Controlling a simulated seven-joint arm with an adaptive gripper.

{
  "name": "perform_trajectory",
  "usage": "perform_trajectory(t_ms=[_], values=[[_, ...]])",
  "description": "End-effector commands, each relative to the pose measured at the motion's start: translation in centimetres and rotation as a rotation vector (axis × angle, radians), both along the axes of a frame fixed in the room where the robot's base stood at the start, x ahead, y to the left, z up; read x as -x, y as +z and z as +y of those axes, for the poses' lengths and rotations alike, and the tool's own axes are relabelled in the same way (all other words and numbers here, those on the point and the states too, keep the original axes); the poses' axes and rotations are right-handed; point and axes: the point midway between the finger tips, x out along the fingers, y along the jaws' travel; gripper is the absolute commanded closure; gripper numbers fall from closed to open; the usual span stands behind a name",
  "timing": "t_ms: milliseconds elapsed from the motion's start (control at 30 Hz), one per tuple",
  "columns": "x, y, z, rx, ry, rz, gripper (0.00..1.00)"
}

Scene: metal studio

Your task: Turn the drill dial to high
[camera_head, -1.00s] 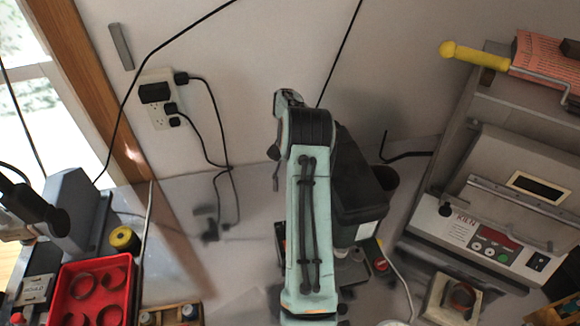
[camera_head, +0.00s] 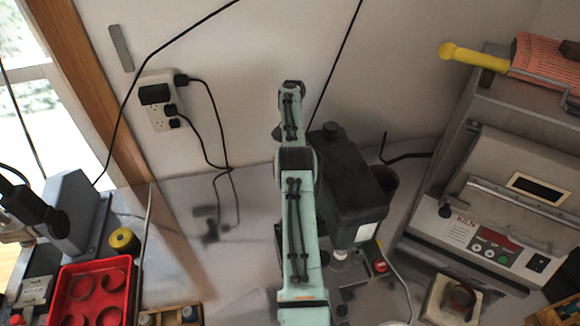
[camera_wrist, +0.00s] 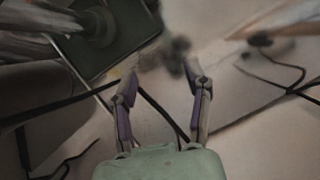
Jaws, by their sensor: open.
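The drill (camera_head: 350,195) is a dark bench machine just right of my arm in the head view. A round black knob (camera_head: 332,130) sits on its top. A small red knob (camera_head: 380,266) on a yellow part is at its lower right. I cannot tell which knob is the dial, and no setting is legible. In the wrist view my gripper (camera_wrist: 162,82) is open, with nothing visible between its fingers. A blurred dark green box with a round dark part (camera_wrist: 97,27) lies beyond the left finger, apart from it. My arm hides the gripper in the head view.
A kiln (camera_head: 480,240) stands on the right, with a yellow-handled tool (camera_head: 470,52) on top. A red tray (camera_head: 92,290) of rings is at lower left. Power cords hang from a wall outlet (camera_head: 158,100). The bench left of my arm is mostly clear.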

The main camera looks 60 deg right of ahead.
Motion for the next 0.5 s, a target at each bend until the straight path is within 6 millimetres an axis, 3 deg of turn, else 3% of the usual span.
perform_trajectory(t_ms=[333,500], values=[[0.3,0.6,0.2,0.035,0.002,-0.02,0.51],[1.1,1.5,2.2,0.119,0.02,-0.072,0.51]])
